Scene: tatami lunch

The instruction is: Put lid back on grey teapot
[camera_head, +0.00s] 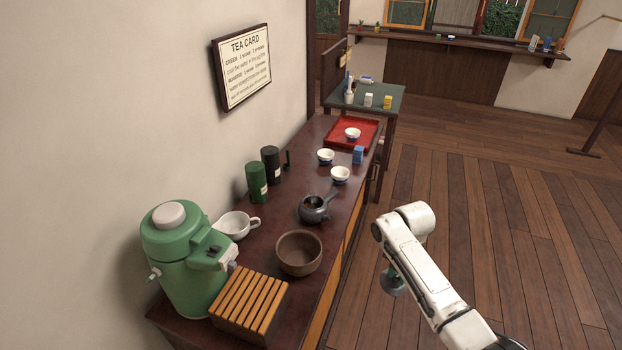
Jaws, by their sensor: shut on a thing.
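The grey teapot (313,213) stands upright on the dark counter, its side handle pointing up and to the right. Its top looks open, with a dark brownish inside. My gripper (392,282) is the dark grey part below my white arm, to the right of the counter edge and apart from the teapot. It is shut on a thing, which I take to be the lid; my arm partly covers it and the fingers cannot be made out. No lid shows on the counter.
A green dispenser (180,260) and slatted wooden box (249,303) stand in front. A red tray (366,131) lies at the far end. The floor (470,220) right is clear.

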